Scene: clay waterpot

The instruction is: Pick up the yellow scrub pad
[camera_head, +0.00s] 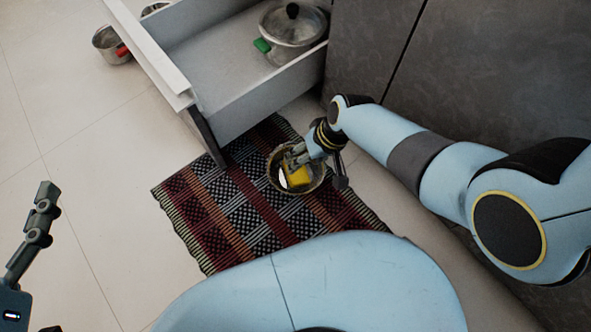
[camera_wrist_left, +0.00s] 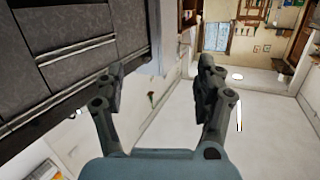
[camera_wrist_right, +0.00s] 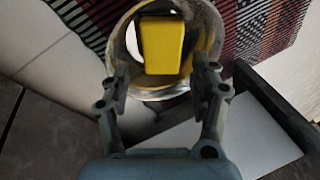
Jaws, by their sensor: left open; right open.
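The yellow scrub pad (camera_head: 297,175) is inside a round clay pot (camera_head: 274,181) on the woven rug. It also shows in the right wrist view (camera_wrist_right: 162,45), upright in the pot's mouth (camera_wrist_right: 208,28). My right gripper (camera_head: 298,156) is at the pot, with its fingers over the rim on the far side of the pad. In the right wrist view its open fingers (camera_wrist_right: 163,85) stand apart just short of the pad, with nothing between them. My left gripper (camera_wrist_left: 162,85) is open and empty, away from the pot, low at the left of the head view (camera_head: 45,200).
The patterned rug (camera_head: 215,225) lies under the pot. An open drawer (camera_head: 240,110) holding a lidded metal pot (camera_head: 292,25) stands just behind. Another metal pot (camera_head: 110,44) is at the upper left. Dark cabinet fronts (camera_head: 480,80) line the right.

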